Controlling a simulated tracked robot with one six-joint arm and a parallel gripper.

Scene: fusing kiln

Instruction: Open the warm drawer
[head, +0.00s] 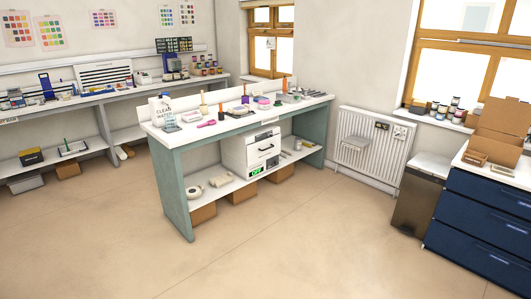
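A white box-shaped appliance (236,150) stands on the lower shelf of the central bench. Its front faces right and has a dark bar handle (266,148). This front looks shut; the seams are too small to tell which panel is the warm drawer. A green-and-black sign (257,171) reading "OFF" shows at the foot of the front. My gripper and arm are not in view.
The central bench (180,187) has a cluttered white top and teal end panels. Cardboard boxes (242,194) sit under its shelf. Navy drawers (478,212), a brown bin (414,205) and a radiator (357,160) stand at right. The floor in front (300,240) is clear.

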